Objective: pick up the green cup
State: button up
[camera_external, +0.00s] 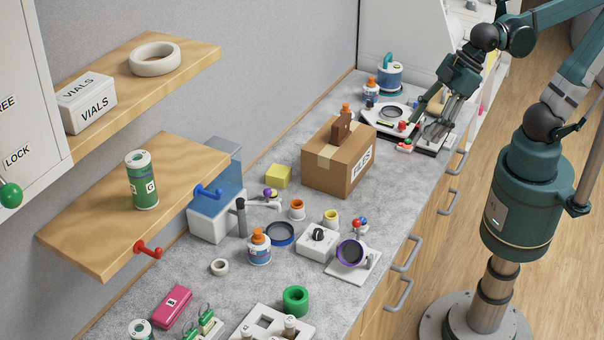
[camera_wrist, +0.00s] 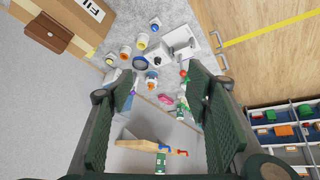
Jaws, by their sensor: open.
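A green, round, hollow piece (camera_external: 295,300), which looks like the cup or a thick ring, stands on the near part of the grey counter in the external view.
A cardboard FILES box (camera_external: 338,165) stands between my gripper and the near counter. Wooden shelves (camera_external: 90,222) overhang the left side.

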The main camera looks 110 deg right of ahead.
jog(key=w+a+n+g, duration=0.2)
jog(key=w+a+n, duration=0.2)
jog(key=w, duration=0.9)
jog(key=n+g, duration=0.4)
jog(key=n, duration=0.8)
send_over(297, 288)
jog(key=a, duration=0.2)
jog(key=f, duration=2.6)
jog(key=shift+w+f, duration=0.15)
jog(key=shift+w, duration=0.1)
jog(key=shift+w+a+f, duration=0.15)
jog(key=shift+a+f, duration=0.1)
jog(key=shift+f, duration=0.25)
jog(key=shift+f, duration=1.25)
jog(key=shift+f, duration=0.1)
